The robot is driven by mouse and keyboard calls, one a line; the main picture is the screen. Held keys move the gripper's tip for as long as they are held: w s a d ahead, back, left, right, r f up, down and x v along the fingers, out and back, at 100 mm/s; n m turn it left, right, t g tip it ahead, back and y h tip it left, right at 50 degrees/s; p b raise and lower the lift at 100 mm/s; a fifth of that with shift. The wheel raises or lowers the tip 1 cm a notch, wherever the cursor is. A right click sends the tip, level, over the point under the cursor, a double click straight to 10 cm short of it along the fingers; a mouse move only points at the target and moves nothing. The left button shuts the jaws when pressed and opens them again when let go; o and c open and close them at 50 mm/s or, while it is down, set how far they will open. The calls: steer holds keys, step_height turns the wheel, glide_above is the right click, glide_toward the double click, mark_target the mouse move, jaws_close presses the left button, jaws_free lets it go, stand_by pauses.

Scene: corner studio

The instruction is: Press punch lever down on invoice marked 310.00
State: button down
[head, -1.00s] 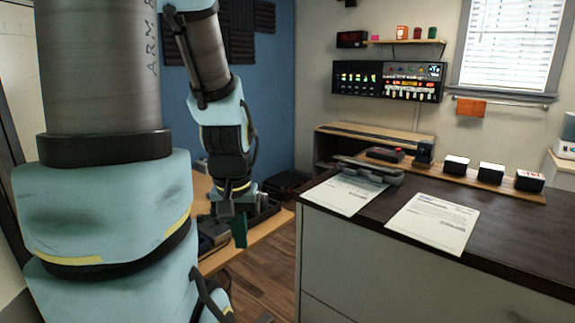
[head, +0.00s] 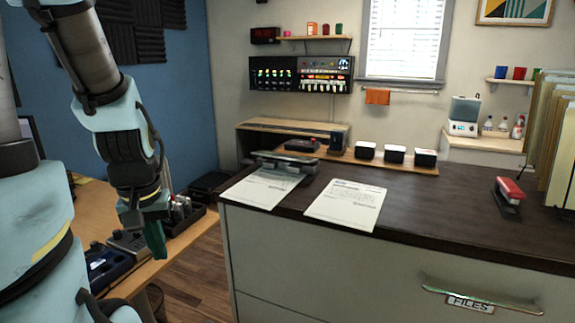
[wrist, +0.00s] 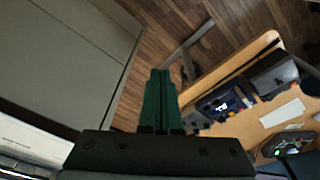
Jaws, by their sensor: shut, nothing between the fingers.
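A grey hole punch (head: 286,163) with a long lever lies near the back left of the dark cabinet top. One printed invoice (head: 256,189) lies with its far edge at the punch; I cannot tell whether it is in the slot. A second invoice (head: 346,204) lies flat to its right, apart from the punch. The amounts on both sheets are too small to read. My gripper (head: 155,240) hangs left of the cabinet, well away from the punch. Its green fingers (wrist: 162,100) are shut and empty in the wrist view, above the floor.
The cabinet top (head: 440,215) is clear between the second invoice and a red stapler (head: 509,192). Several black boxes (head: 395,155) stand on a wooden board behind. A wooden desk (head: 185,235) with trays and tools is at left, with a floor gap before the cabinet.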

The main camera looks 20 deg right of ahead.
steer(key=w+d+r+m+t+h+b, duration=0.1)
steer(key=w+d+r+m+b, duration=0.1)
steer(key=w+d+r+b, duration=0.4)
steer(key=w+d+r+m+t+b, duration=0.1)
steer(key=w+d+r+m+b, duration=0.15)
steer(key=w+d, duration=0.7)
steer(key=w+d+r+m+h+b, duration=0.3)
steer(key=d+r+b, duration=0.2)
steer(key=d+r, duration=0.9)
steer(key=shift+w+r+t, duration=0.15)
steer(key=shift+w+t, duration=0.05)
steer(key=shift+t, duration=0.2)
steer(key=p, duration=0.1)
glide_above(284, 156)
steer(key=f, duration=0.8)
steer(key=shift+s+a+f, duration=0.2)
steer(key=shift+a+f, duration=0.05)
steer(key=shift+f, duration=0.15)
steer(key=shift+s+a+f, duration=0.15)
steer(key=shift+f, duration=0.45)
steer(key=shift+s+a+f, duration=0.15)
steer(key=shift+f, duration=0.4)
steer(key=shift+s+f, duration=0.1)
steer(key=shift+f, duration=0.65)
